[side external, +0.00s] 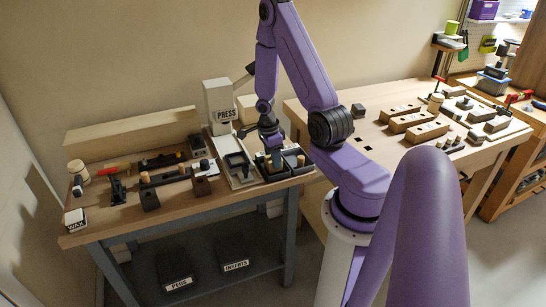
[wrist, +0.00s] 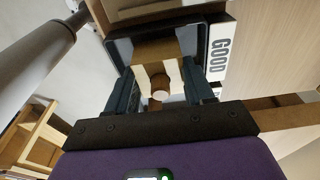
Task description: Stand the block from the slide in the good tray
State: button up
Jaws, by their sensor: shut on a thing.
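My gripper (wrist: 162,92) points down into the good tray (wrist: 203,30), a dark-walled tray with a white "GOOD" label. Its fingers are shut on a wooden block (wrist: 174,72) with cream and brown faces and a round peg end showing between the fingers. The block is within the tray's outline in the wrist view; I cannot tell whether it touches the floor. In the side view my gripper (side external: 273,152) is over the dark trays at the bench's right end, and the block is mostly hidden there. The slide (side external: 236,168) is the pale track beside the trays, below the press.
The white press (side external: 220,103) stands behind the slide. A second dark tray (side external: 295,158) adjoins on the right. Another bench with long wooden blocks (side external: 408,121) stands to the right.

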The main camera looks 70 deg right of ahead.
jog(key=shift+f, duration=0.3)
jog(key=o, duration=1.4)
jog(key=shift+w+a+r, duration=0.15)
jog(key=shift+r, duration=1.6)
jog(key=shift+w+a+r, duration=0.1)
jog(key=shift+w+r, duration=0.05)
jog(key=shift+r, duration=1.55)
